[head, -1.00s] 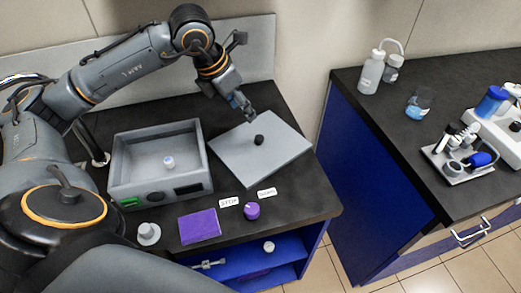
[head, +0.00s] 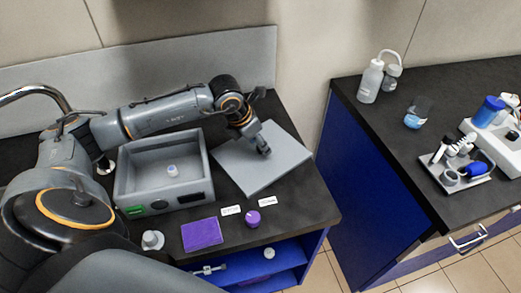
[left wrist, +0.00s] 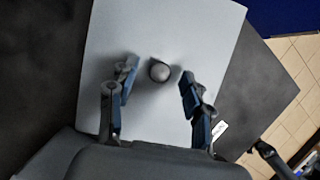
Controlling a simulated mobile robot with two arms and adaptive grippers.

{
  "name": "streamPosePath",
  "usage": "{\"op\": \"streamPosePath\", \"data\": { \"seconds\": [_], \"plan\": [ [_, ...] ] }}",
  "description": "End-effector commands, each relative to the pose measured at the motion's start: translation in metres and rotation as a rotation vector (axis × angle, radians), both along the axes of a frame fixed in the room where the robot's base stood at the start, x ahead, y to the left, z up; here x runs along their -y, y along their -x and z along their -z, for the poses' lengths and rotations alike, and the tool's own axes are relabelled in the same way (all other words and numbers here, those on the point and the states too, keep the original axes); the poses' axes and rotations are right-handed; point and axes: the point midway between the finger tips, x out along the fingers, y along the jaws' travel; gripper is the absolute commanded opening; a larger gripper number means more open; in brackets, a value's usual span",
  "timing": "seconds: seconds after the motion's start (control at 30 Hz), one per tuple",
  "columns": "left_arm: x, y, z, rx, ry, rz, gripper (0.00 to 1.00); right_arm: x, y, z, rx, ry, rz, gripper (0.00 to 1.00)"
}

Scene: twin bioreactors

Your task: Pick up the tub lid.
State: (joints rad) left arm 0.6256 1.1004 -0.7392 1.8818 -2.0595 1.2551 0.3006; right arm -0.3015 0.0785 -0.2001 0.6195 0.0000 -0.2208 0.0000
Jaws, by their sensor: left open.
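The tub lid (head: 240,175) is a flat light-grey square panel lying on the black bench, right of the grey tub (head: 122,180). My left gripper (head: 264,151) reaches down over the lid and hides the knob in the head view. In the left wrist view, the open fingers of my left gripper (left wrist: 157,80) stand on either side of the knob, with gaps to both.
The open tub holds a small white-and-blue item (head: 172,171). A purple pad (head: 201,234), a purple knob (head: 253,219) and a white round piece (head: 152,240) lie in front. Across a gap is another bench with bottles (head: 370,82), a beaker (head: 417,113) and a tray (head: 455,175).

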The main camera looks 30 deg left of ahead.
Motion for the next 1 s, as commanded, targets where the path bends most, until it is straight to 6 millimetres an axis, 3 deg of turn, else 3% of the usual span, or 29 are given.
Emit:
{"op": "streamPosePath", "data": {
  "seconds": [0.3, 0.57, 1.0],
  "plan": [
    [0.0009, -0.0028, 0.0085, 0.000, -0.001, 0.000, 0.50, 0.0000, -0.0001, -0.0014, 0.000, 0.000, 0.000, 0.40],
    [0.0009, -0.0028, 0.0081, 0.000, -0.001, 0.000, 0.00, 0.0001, -0.0003, -0.0013, 0.001, 0.000, 0.000, 0.40],
    [0.0009, -0.0039, 0.0028, 0.004, -0.001, 0.000, 0.00, 0.0004, -0.0010, -0.0008, 0.002, 0.001, 0.000, 0.40]
  ]
}}
